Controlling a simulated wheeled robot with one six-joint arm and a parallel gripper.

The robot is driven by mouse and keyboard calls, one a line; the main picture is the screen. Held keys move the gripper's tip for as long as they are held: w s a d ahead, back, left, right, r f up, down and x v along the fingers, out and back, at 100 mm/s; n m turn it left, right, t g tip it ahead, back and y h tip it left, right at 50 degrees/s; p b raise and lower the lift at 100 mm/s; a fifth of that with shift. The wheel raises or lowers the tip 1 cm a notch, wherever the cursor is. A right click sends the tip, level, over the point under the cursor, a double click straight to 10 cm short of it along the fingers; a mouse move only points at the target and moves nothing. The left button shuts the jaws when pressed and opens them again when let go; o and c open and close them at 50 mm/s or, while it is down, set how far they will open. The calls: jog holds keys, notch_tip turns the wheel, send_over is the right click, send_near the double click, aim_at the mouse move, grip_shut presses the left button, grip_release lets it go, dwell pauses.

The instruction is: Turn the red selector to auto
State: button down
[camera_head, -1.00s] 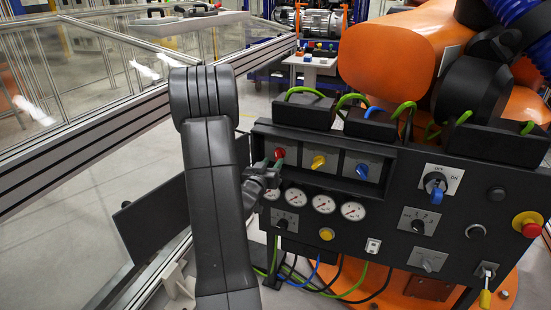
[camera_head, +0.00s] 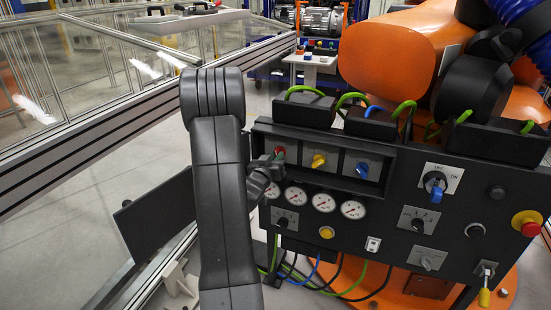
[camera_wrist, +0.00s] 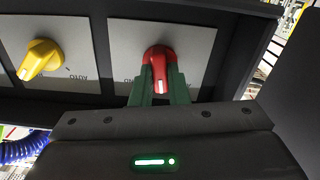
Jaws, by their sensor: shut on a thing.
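The red selector (camera_head: 280,153) is the leftmost of three knobs in the recessed upper row of the dark control panel (camera_head: 395,254). My gripper (camera_head: 274,161) reaches it from the left and partly hides it in the head view. In the wrist view, the red selector (camera_wrist: 160,60) stands between my gripper's two green fingers (camera_wrist: 160,86), which are shut on its handle. Its white mark points almost straight down in that picture. The lettering on its plate is upside down and partly hidden by the fingers, so I cannot read its setting.
A yellow selector (camera_head: 318,161) and a blue selector (camera_head: 362,170) sit to the right; the yellow one (camera_wrist: 40,59) is tilted in the wrist view. Gauges (camera_head: 323,201) lie below. A red emergency button (camera_head: 527,223) is far right. A railing (camera_head: 100,125) runs on the left.

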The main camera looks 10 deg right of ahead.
jog(key=n, duration=0.3)
jog(key=shift+n, duration=0.3)
jog(key=shift+a+n, duration=0.1)
jog(key=shift+n, duration=1.6)
jog(key=shift+f, duration=0.1)
jog(key=c, duration=1.4)
grip_release()
jog(key=v, duration=1.3)
jog(key=shift+s+a+b, duration=0.25)
jog(key=shift+s+b, duration=0.05)
